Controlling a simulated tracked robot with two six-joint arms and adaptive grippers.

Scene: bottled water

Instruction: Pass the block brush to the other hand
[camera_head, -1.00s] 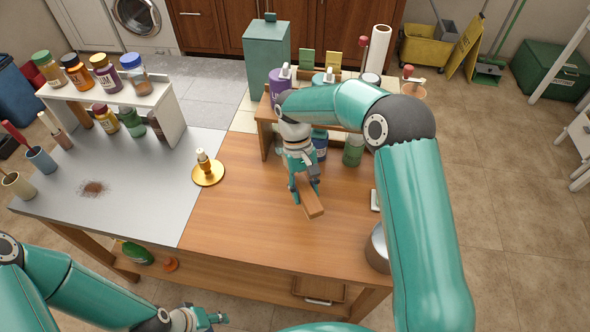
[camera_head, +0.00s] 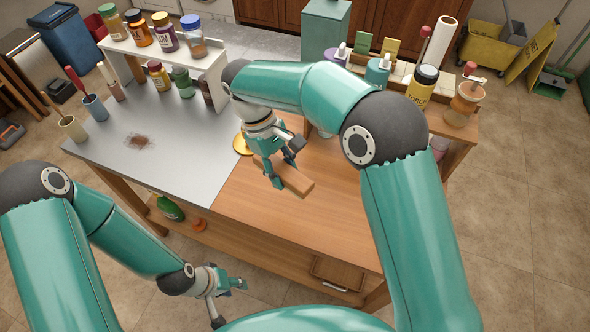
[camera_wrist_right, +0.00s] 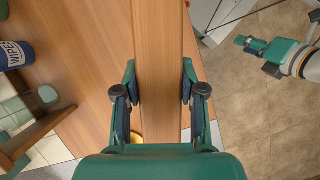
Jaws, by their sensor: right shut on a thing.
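The block brush (camera_head: 295,180) is a long wooden block, seen over the wooden half of the table. My right gripper (camera_head: 279,177) is shut on it, with one finger on each side. In the right wrist view the block (camera_wrist_right: 160,70) runs lengthwise between the fingers; any bristles are hidden. My left gripper (camera_head: 232,298) is empty, in front of the table's near edge, lower and left of the brush. Its fingers are spread apart. It also shows at the upper right of the right wrist view (camera_wrist_right: 252,54).
A brass candlestick (camera_head: 240,146) stands partly hidden behind my right gripper. A white rack (camera_head: 206,72) with several jars stands at the back left. Bottles and a yellow-labelled jar (camera_head: 422,87) stand at the back right. The grey tabletop (camera_head: 180,165) is mostly clear, with a brown powder patch.

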